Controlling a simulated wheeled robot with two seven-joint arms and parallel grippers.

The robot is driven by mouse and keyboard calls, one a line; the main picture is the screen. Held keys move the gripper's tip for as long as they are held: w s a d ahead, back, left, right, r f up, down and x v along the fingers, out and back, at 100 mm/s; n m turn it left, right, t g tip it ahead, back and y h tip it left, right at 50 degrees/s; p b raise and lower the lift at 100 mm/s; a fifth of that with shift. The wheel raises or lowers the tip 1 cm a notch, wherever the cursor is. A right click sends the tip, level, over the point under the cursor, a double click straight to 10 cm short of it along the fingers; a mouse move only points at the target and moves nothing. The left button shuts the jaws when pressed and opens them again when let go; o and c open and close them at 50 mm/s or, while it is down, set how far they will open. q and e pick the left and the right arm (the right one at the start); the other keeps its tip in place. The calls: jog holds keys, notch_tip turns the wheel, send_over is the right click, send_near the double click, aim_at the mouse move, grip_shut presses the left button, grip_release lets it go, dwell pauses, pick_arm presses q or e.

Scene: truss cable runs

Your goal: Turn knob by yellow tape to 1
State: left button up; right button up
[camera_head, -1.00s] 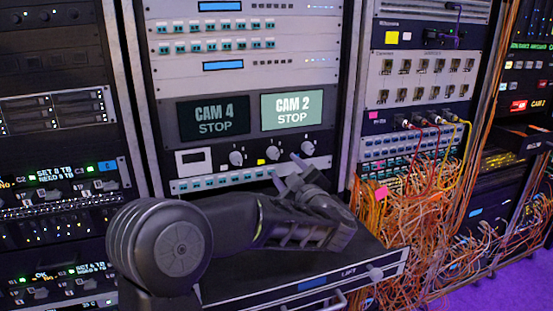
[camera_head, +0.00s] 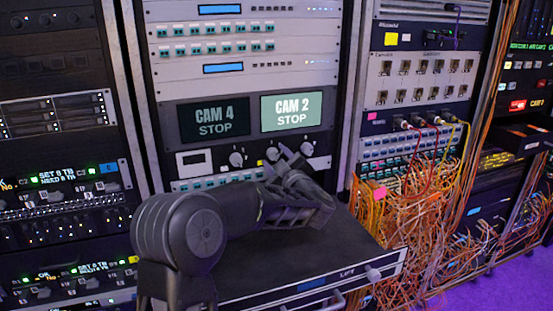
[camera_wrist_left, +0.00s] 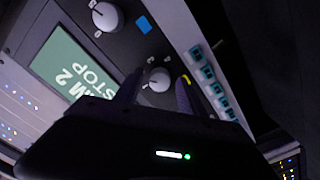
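The middle knob (camera_head: 272,154) of a row of three sits on the panel under the CAM 4 and CAM 2 screens. In the left wrist view this white-faced knob (camera_wrist_left: 159,77) lies between my finger ends, with yellow tape (camera_wrist_left: 186,79) beside it. The dial digits are too small to read. My left gripper (camera_head: 279,160) is open in front of the knob, and its fingers also show in the left wrist view (camera_wrist_left: 160,87). I cannot tell whether a finger touches the knob. My right gripper is not in view.
The right knob (camera_head: 307,149) and the left knob (camera_head: 236,160) flank it. Blue tape (camera_wrist_left: 143,23) lies near the right knob. A row of teal connectors (camera_wrist_left: 208,72) runs below. A black shelf unit (camera_head: 345,242) juts out under my arm. Orange cables (camera_head: 400,235) hang at the right.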

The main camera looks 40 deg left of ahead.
pick_arm(q)
grip_shut()
dwell(0.5)
jog(key=shift+f+n+b, duration=0.2)
jog(key=shift+n+b, duration=0.3)
jog(key=shift+b, duration=0.4)
jog(key=n+b, duration=0.6)
jog(key=b, duration=0.2)
jog(key=shift+r+n+b, duration=0.2)
jog(key=shift+n+b, duration=1.2)
jog(key=shift+n, duration=0.2)
jog(key=shift+o, duration=0.6)
grip_release()
